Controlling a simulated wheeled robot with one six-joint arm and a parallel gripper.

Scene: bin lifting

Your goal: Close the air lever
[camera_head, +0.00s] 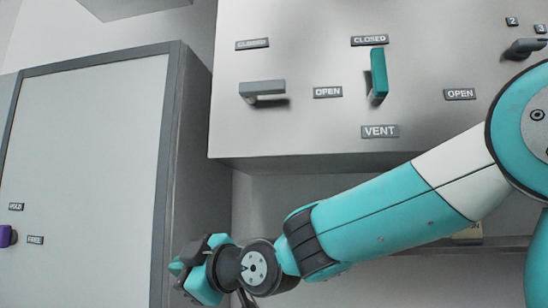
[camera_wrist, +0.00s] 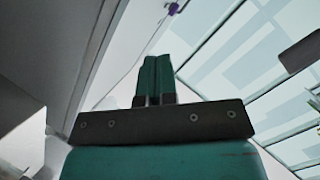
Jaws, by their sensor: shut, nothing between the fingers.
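A grey lever (camera_head: 263,90) on the left of the wall panel lies level. A CLOSED sign (camera_head: 252,43) is above it and an OPEN sign (camera_head: 328,92) is to its right. I see no AIR sign, so I cannot confirm that this is the air lever. My gripper (camera_head: 178,272) is low at the left, below the panel and well apart from the lever. In the wrist view its two teal fingers (camera_wrist: 155,78) are together with nothing between them. No lever shows clearly in the wrist view.
A teal lever (camera_head: 378,76) stands upright above a VENT sign (camera_head: 380,131). A dark handle (camera_head: 524,47) is at the right near numbered signs. A cabinet (camera_head: 85,170) with a purple knob (camera_head: 7,236) stands at left. The space before the grey lever is clear.

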